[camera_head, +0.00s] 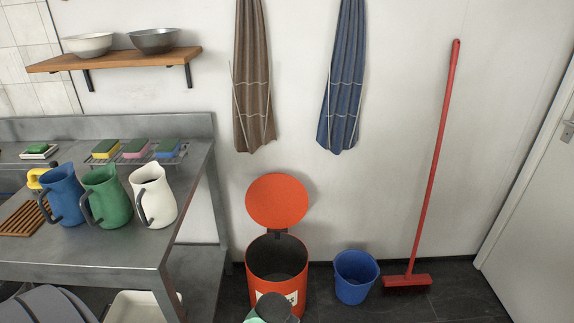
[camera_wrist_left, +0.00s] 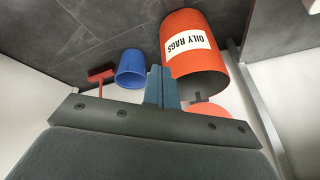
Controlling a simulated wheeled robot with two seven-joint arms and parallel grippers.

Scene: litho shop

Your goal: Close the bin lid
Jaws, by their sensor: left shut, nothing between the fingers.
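The orange bin (camera_head: 262,287) stands on the floor against the wall, with its round orange lid (camera_head: 277,201) raised open, upright above the rear rim. The bin's dark inside shows. In the left wrist view, which is upside down, the bin (camera_wrist_left: 205,68) has an "OILY RAGS" label, and part of the lid (camera_wrist_left: 212,111) shows behind my gripper's body. My left gripper (camera_wrist_left: 162,88) is shut and empty. Its fingers appear between the bucket and the bin, apart from the lid as far as I can tell. My right gripper is in neither view.
A blue bucket (camera_head: 355,277) stands right of the bin, and a red broom (camera_head: 432,165) leans on the wall further right. A metal table (camera_head: 115,248) with jugs (camera_head: 105,195) is at left. Brown (camera_head: 254,75) and blue (camera_head: 342,80) towels hang above.

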